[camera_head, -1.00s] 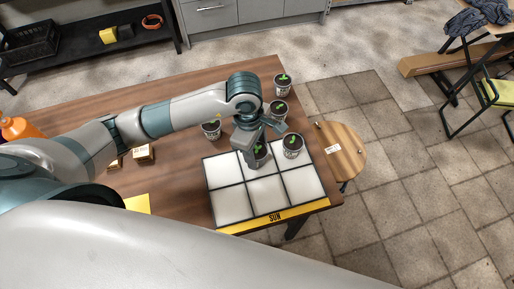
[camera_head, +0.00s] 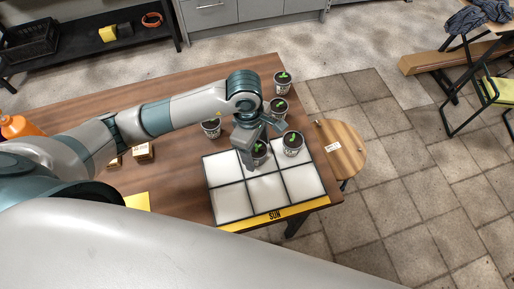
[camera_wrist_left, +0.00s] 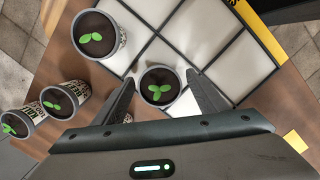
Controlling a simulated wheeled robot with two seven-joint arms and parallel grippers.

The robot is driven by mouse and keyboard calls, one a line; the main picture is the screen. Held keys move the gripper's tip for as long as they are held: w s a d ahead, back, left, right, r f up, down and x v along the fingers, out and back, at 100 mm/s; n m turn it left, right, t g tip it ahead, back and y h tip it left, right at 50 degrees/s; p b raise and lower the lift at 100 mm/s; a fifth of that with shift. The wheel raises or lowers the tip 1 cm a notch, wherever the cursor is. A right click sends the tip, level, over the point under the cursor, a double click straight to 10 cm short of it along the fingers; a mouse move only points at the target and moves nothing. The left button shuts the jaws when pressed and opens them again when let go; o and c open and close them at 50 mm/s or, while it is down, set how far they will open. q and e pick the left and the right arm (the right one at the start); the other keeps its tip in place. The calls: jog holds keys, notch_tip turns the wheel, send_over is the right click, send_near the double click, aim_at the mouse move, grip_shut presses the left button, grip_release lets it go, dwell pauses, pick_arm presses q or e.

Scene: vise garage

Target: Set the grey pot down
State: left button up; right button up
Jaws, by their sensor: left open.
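The grey pot (camera_head: 260,151), with dark soil and a green seedling, stands upright on the white gridded panel (camera_head: 233,203), in the back middle cell. It also shows in the left wrist view (camera_wrist_left: 160,87), between the two fingers. My left gripper (camera_head: 249,161) is open around the pot, with a finger on either side and small gaps visible between them and the rim. The lower part of the pot is partly hidden by the gripper in the head view. My right gripper is not in view.
Another potted seedling (camera_head: 292,144) stands close by in the back right cell. More pots (camera_head: 280,108) (camera_head: 211,128) stand on the wooden table beyond the panel. The front cells are bare, above a yellow "SUN" strip (camera_head: 275,216). A round stool (camera_head: 340,148) stands right of the table.

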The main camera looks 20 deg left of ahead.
pick_arm(q)
jog(key=shift+r, duration=0.35)
notch_tip(320, 180, up, 11)
jog(key=a+b, duration=0.1)
jog(key=b, duration=0.1)
jog(key=shift+a+r+b, duration=0.2)
jog(key=shift+b, duration=0.15)
jog(key=shift+a, duration=0.1)
